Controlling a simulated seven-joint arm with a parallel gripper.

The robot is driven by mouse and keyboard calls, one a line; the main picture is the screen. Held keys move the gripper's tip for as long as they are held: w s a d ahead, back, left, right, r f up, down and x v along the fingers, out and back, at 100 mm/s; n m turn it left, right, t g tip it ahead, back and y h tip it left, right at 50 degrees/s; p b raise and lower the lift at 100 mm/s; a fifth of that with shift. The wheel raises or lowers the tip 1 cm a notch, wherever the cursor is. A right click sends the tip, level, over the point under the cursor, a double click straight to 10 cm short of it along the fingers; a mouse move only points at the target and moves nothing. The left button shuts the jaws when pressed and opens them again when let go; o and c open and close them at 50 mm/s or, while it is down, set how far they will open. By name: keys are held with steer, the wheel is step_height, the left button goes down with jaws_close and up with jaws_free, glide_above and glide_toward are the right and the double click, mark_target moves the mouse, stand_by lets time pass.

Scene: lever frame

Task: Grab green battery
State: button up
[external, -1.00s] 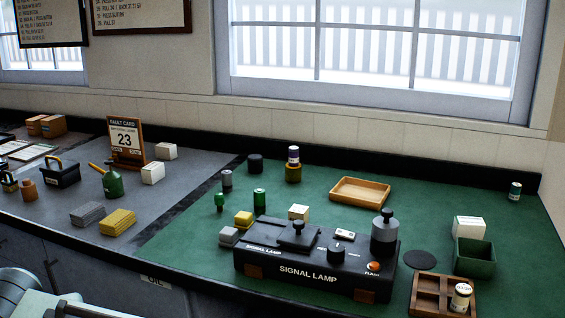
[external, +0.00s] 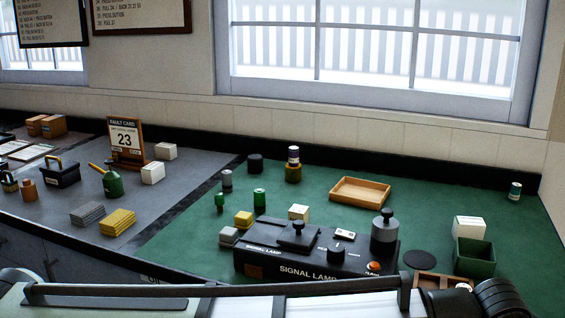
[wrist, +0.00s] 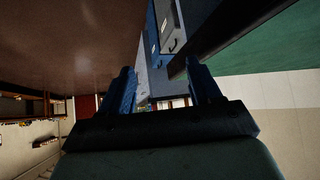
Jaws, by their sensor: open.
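A small green cylinder with a white band, looking like the green battery (external: 515,190), stands upright at the right end of the green bench mat (external: 420,205), near the back edge. Two plain green cylinders also stand left of the signal lamp: a taller one (external: 259,198) and a shorter one (external: 219,200). My gripper (wrist: 165,85) shows in the wrist view with its two fingers apart and nothing between them. Its fingers do not show in the external view, where only my arm crosses the bottom. No battery can be made out in the wrist view.
The black signal lamp box (external: 315,258) stands at the front centre. My arm partly hides a compartment tray (external: 431,280). The mat around the banded cylinder is clear.

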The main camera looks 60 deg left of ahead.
steer(key=w+a+r+n, duration=0.1)
steer(key=a+r, duration=0.1)
steer(key=a, duration=0.4)
steer(key=w+a+r+n+y, duration=0.1)
steer(key=w+a+r+n, duration=0.1)
steer(key=a, duration=0.4)
steer(key=w+a+r+n+y, duration=0.1)
steer(key=a+r+n, duration=0.1)
steer(key=a, duration=0.4)
steer(key=shift+w, duration=0.2)
steer(key=s+a+r+n+g+y, duration=0.2)
steer(key=a+n, duration=0.3)
steer(key=a, duration=1.5)
steer(key=n+g, duration=0.6)
steer(key=n, duration=0.5)
glide_toward(259, 189)
steer(key=shift+s+a+h, duration=0.35)
steer(key=shift+s+h, duration=0.05)
steer(key=shift+s, duration=0.05)
step_height(259, 189, down, 7)
steer(key=shift+w, duration=0.1)
steer(key=shift+w+d+f, duration=0.1)
steer(key=shift+w+f, duration=0.05)
steer(key=shift+f, duration=1.3)
steer(key=shift+w+f, duration=0.15)
steer(key=shift+f, duration=1.3)
